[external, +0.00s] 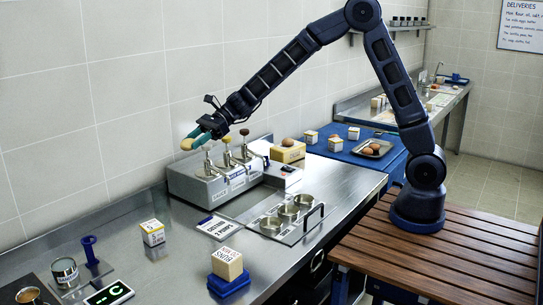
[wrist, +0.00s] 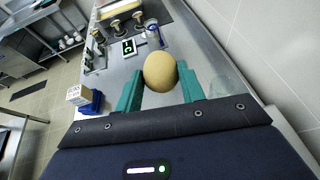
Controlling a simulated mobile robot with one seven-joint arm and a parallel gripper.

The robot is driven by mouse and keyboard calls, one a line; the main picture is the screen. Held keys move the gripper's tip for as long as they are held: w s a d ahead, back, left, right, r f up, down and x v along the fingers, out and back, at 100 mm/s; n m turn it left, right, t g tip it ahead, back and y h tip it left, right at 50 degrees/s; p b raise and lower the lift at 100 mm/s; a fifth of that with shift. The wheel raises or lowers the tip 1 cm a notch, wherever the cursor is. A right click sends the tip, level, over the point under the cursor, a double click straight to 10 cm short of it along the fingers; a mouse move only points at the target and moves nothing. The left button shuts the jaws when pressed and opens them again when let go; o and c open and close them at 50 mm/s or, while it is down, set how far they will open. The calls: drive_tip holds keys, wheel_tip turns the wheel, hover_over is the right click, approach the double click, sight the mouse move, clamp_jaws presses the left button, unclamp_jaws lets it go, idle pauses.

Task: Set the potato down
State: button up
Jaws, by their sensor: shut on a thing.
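The potato (external: 187,144) is yellow-brown and rounded. It is held up in the air at the far left end of my arm, above and left of the pump dispenser. My gripper (external: 196,137), with teal fingers, is shut on it. In the wrist view the potato (wrist: 160,72) sits between the tips of the two teal fingers of my gripper (wrist: 160,86), with the counter beneath it. It touches no surface that I can see.
A steel pump dispenser (external: 212,189) stands against the wall. Metal cups (external: 288,211), a custard sign (external: 217,228), a labelled block on a blue stand (external: 229,286) and a small box (external: 152,232) stand on the counter (external: 185,262). A metal tray (external: 388,149) lies at the back.

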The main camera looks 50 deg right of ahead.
drive_tip(key=w+d+m+t, duration=0.1)
drive_tip(key=w+d, duration=0.1)
drive_tip(key=d, duration=1.5)
drive_tip(key=m+t+h, duration=0.2)
drive_tip(key=m+t, duration=0.2)
hover_over(325, 176)
drive_tip(key=f, duration=2.5)
drive_tip(key=shift+s+a+f, duration=0.15)
drive_tip(key=shift+a+f, duration=0.1)
drive_tip(key=shift+f, duration=0.15)
drive_tip(key=o, duration=1)
